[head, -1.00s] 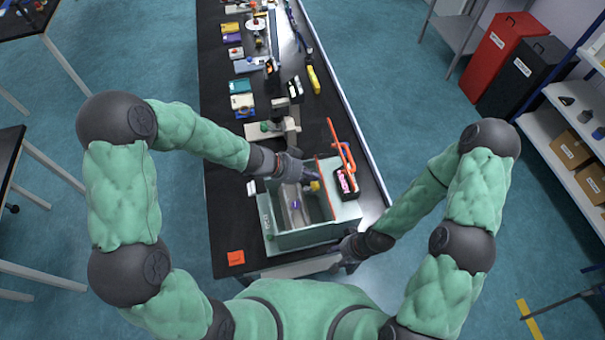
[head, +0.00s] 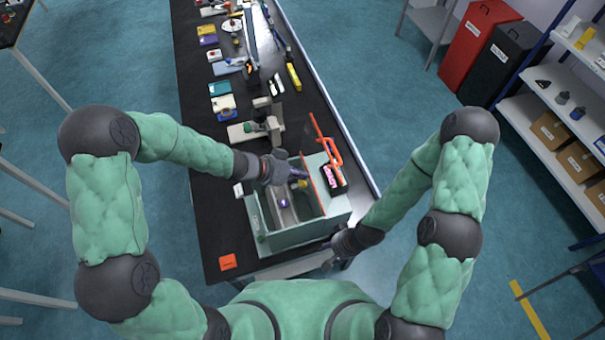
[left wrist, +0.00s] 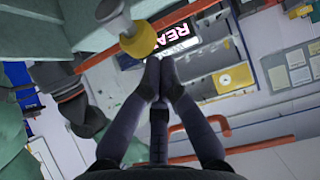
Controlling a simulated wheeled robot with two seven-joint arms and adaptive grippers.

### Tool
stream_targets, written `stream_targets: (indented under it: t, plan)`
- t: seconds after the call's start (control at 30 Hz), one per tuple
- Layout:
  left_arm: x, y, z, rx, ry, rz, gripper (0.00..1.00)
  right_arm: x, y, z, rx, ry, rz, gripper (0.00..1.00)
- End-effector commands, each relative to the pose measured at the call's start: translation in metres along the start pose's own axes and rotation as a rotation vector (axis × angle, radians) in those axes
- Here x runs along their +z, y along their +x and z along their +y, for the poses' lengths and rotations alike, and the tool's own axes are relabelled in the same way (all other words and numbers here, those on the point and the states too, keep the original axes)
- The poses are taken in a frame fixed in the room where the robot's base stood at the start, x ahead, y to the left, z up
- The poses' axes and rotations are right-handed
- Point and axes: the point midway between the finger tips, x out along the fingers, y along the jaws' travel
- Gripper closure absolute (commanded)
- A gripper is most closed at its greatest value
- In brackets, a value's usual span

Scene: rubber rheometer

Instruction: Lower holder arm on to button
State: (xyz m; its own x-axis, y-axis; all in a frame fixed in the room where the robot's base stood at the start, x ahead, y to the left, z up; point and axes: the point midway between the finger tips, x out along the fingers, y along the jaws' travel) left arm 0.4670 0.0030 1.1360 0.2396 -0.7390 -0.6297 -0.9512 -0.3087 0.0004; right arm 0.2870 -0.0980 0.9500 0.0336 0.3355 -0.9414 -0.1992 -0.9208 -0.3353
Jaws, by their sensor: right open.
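The rheometer (head: 302,232) is a pale green open-topped box at the table's near end. A yellow knob (head: 302,184) on a grey stem is inside its back right part; it also shows in the left wrist view (left wrist: 139,44). I cannot tell which part is the holder arm or the button. My left gripper (head: 301,173) is over the box by the knob. In the left wrist view its fingertips (left wrist: 159,66) meet, apparently on nothing, just below the knob and apparently apart from it. My right gripper (head: 331,262) is open and low, outside the box's near right corner.
A black unit with a pink display (head: 333,177) stands right of the box, reading "REA" in the left wrist view (left wrist: 172,36). An orange bar handle (head: 326,150) rises beside it. Small instruments line the table behind.

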Motion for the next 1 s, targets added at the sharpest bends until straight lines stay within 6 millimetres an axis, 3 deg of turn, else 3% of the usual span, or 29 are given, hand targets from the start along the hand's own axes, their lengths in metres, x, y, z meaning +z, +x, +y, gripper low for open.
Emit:
stream_targets:
  t: [0.53, 0.87, 1.0]
  plan:
    - [0.015, -0.009, -0.001, -0.002, -0.004, 0.112, 1.00, -0.001, 0.015, 0.005, 0.000, 0.000, 0.000, 0.49]
    - [0.044, -0.024, -0.001, -0.003, -0.008, 0.337, 1.00, -0.001, 0.034, 0.012, 0.000, 0.000, 0.000, 0.49]
    - [0.057, -0.031, -0.001, -0.002, -0.003, 0.327, 1.00, -0.001, 0.036, 0.013, 0.000, 0.000, 0.000, 0.49]
